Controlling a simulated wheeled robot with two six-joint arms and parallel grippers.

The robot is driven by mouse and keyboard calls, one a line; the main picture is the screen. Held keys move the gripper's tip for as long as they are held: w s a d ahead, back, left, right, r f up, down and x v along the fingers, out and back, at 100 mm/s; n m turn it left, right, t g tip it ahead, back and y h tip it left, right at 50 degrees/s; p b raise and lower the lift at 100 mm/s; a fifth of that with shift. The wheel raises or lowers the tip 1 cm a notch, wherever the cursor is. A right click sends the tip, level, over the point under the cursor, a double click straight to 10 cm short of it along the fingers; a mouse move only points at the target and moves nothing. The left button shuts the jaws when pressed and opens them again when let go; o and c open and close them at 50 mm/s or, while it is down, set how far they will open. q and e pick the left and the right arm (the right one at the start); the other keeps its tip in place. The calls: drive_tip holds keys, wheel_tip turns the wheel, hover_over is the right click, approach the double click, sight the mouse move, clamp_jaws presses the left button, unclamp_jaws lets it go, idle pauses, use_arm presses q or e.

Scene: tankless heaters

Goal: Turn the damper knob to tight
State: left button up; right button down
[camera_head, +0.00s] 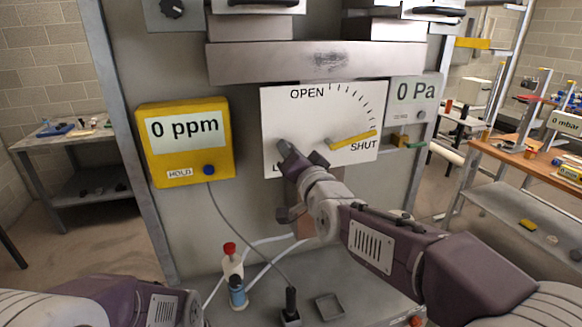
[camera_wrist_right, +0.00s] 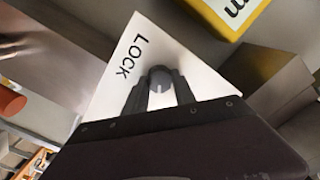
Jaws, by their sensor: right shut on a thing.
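The white damper plate (camera_head: 300,115) is on the grey cabinet front, with OPEN at its top, tick marks curving down the right, and SHUT at lower right. A yellow pointer (camera_head: 355,140) lies nearly level, its tip just above SHUT. My right gripper (camera_head: 286,150) is at the plate's lower left and covers most of a label there. In the right wrist view this label reads LOCK, and my right gripper (camera_wrist_right: 160,88) is shut on a round grey knob (camera_wrist_right: 160,76) beside it. The knob's marking is hidden. My left forearm shows at bottom left; its gripper is out of view.
A yellow meter (camera_head: 185,145) reading 0 ppm hangs left of the plate; a 0 Pa display (camera_head: 416,92) is at right. A metal duct (camera_head: 320,63) juts out above. A red-capped bottle (camera_head: 234,275) and small tray (camera_head: 329,306) stand on the shelf below.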

drive_tip(key=shift+f+m+b, duration=0.15)
drive_tip(key=shift+m+b, duration=1.55)
drive_tip(key=shift+m, duration=1.1)
drive_tip(key=shift+f+m+b, duration=0.1)
drive_tip(key=shift+m+b, duration=1.6)
drive_tip(key=shift+m, duration=1.1)
drive_tip(key=c, duration=1)
unclamp_jaws()
drive_tip(key=shift+c, duration=0.2)
drive_tip(key=shift+r, duration=0.1)
